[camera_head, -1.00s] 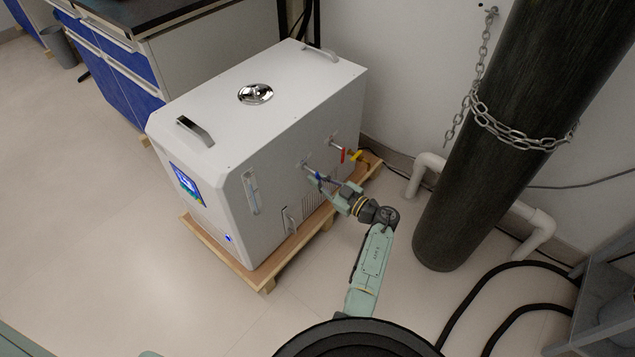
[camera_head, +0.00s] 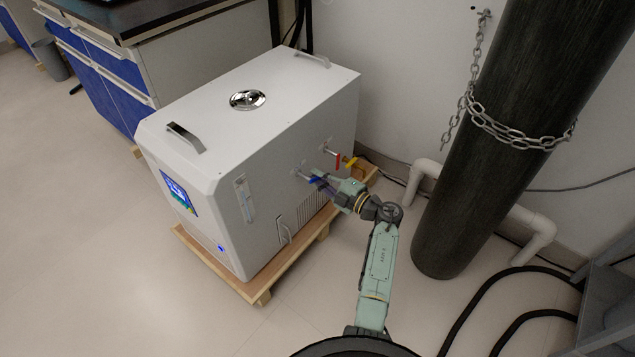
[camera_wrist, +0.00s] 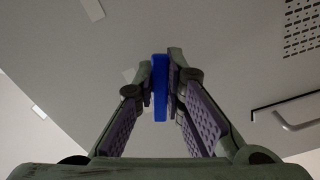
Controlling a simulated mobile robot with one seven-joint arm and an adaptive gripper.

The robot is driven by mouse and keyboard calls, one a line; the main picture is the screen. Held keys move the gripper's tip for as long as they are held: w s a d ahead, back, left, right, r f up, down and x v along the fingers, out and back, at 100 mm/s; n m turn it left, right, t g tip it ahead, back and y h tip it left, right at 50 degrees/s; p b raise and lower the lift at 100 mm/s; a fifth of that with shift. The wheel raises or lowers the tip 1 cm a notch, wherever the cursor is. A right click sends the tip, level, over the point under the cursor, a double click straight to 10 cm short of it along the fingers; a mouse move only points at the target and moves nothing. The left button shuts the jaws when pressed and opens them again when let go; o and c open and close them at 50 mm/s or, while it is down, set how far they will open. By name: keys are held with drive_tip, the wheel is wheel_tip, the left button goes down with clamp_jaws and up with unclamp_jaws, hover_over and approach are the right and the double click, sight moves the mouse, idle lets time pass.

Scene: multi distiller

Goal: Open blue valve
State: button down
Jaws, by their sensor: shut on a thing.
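The blue valve (camera_head: 312,179) sits on a metal pipe stub on the side face of the white distiller (camera_head: 214,206). In the wrist view its blue handle (camera_wrist: 160,88) stands between my fingertips. My gripper (camera_wrist: 161,80) is shut on this handle, with one finger on each side. In the head view my gripper (camera_head: 321,181) reaches the valve from the right and partly covers it. The fine contact is too small to tell there.
A red valve handle (camera_head: 338,159) and a yellow one (camera_head: 350,162) are just right of the blue valve. The distiller stands on a wooden pallet (camera_head: 262,287). A chained dark cylinder (camera_head: 480,150) and white pipes (camera_head: 541,235) are to the right. Open floor lies at left.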

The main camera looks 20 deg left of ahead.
drive_tip(key=shift+w+r+n+b, duration=0.1)
drive_tip(key=shift+r+n+b, duration=0.2)
drive_tip(key=shift+n, duration=0.8)
drive_tip(key=shift+r+n+b, duration=0.25)
drive_tip(key=shift+r+n, duration=0.05)
drive_tip(key=shift+n, duration=0.8)
drive_tip(key=c, duration=1.6)
unclamp_jaws()
drive_tip(key=shift+r, duration=0.1)
drive_tip(key=shift+c, duration=0.2)
